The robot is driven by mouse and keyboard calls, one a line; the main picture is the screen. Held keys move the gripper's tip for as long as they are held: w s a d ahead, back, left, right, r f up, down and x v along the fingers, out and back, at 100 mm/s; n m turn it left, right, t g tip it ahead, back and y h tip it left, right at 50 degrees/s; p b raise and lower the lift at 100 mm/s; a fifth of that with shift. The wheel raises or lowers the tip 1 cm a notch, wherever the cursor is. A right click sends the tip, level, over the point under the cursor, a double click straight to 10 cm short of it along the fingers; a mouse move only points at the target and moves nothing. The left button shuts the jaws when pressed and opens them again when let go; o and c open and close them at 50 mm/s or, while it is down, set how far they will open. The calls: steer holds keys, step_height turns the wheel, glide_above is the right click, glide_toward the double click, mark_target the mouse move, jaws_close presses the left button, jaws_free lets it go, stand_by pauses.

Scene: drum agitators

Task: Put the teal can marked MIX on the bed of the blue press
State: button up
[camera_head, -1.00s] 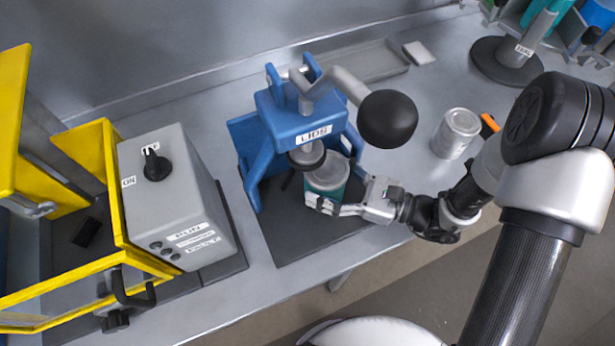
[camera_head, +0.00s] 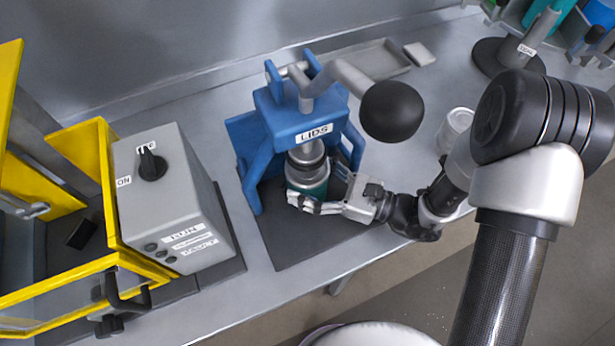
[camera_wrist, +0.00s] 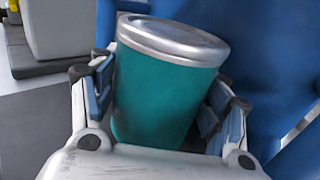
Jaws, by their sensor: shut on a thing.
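The teal can (camera_head: 310,188) has a silver lid and is held in my gripper (camera_head: 306,203). In the wrist view the can (camera_wrist: 165,95) stands between both fingers of my gripper (camera_wrist: 160,112), which touch its sides. No marking shows on the side I see. The blue press (camera_head: 285,118), labelled LIDS, stands on a dark base plate (camera_head: 290,245). The can is at the press opening, under its round ram head (camera_head: 306,152). I cannot tell whether the can's bottom touches the bed, as my fingers hide it.
The press lever ends in a black ball (camera_head: 391,111) above my wrist. A grey control box (camera_head: 175,195) and a yellow frame (camera_head: 95,165) stand left. A pale can (camera_head: 456,128) stands behind my arm. A grey tray (camera_head: 365,62) lies behind the press.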

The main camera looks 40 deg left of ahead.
steer(key=shift+f, duration=0.1)
steer(key=o, duration=1.1)
steer(key=shift+r, duration=0.2)
steer(key=p+v, duration=0.2)
steer(key=v, duration=1)
steer(key=shift+f+p, duration=0.15)
steer(key=shift+p, duration=0.25)
